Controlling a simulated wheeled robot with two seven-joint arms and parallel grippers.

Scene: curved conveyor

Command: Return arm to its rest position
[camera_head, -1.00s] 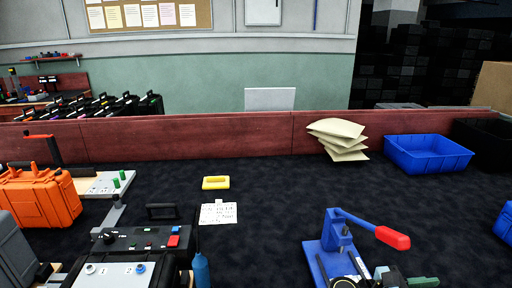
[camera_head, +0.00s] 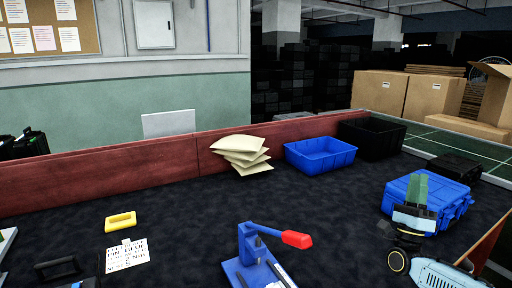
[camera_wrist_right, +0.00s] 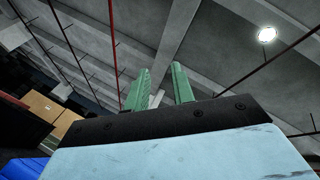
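My right gripper (camera_head: 421,190) is at the right of the head view, with its green fingers pointing up in front of a blue case (camera_head: 455,196). In the right wrist view its two green fingers (camera_wrist_right: 162,88) stand apart with an empty gap between them. The wrist camera looks up at the ceiling, and no object is between the fingers. My left gripper is not in view.
A blue press with a red handle (camera_head: 297,240) stands at the front middle. A blue bin (camera_head: 320,156), a black bin (camera_head: 372,138) and stacked beige envelopes (camera_head: 243,155) line the back. A yellow object (camera_head: 120,222) lies at left. The dark centre surface is clear.

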